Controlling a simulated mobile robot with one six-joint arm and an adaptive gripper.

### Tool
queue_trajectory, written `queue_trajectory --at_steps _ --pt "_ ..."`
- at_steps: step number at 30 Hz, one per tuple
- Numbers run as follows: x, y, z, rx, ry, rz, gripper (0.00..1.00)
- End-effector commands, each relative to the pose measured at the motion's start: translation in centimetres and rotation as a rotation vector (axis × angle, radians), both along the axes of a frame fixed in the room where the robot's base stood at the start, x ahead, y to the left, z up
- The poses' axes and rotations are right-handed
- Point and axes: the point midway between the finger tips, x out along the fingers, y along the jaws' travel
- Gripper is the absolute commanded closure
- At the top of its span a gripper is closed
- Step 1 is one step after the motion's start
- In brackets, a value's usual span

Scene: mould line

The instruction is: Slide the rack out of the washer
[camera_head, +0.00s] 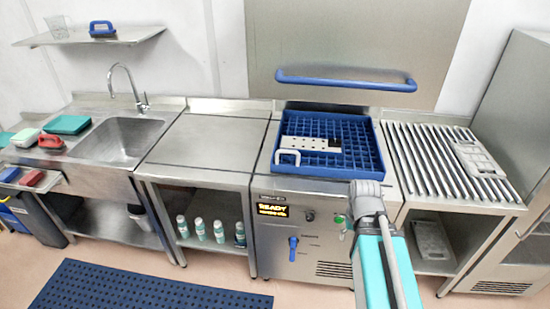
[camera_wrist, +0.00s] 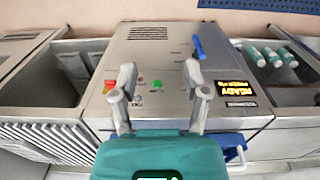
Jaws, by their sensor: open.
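The blue rack (camera_head: 360,160) sits on the bed of the washer (camera_head: 325,195), under the raised hood (camera_head: 350,50) with its blue bar handle (camera_head: 345,81). A white perforated plate (camera_head: 311,142) lies in the rack. A white loop handle (camera_head: 287,158) is at the rack's front left; a white loop (camera_wrist: 236,160) also shows in the wrist view beside a blue edge (camera_wrist: 222,140). My gripper (camera_wrist: 158,78) is open and empty, in front of the washer's control panel. In the head view my arm covers part of the washer front, and the fingertips are hidden.
A slatted roller table (camera_head: 440,165) holding a grey moulded piece (camera_head: 478,160) adjoins the washer on the right. A bare steel counter (camera_head: 205,145) and a sink (camera_head: 115,140) are on the left. Several bottles (camera_head: 200,229) stand on the lower shelf. A blue mat (camera_head: 150,288) lies on the floor.

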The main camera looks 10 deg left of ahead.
Motion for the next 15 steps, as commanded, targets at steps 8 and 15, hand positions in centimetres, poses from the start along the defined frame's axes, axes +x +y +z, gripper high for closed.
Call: queue_trajectory --at_steps 8,15 --pt "3.1 -0.6 -2.2 -0.113 -0.019 0.154 0.41" --pt "9.7 1.2 -5.2 -0.378 -0.033 0.518 0.41"
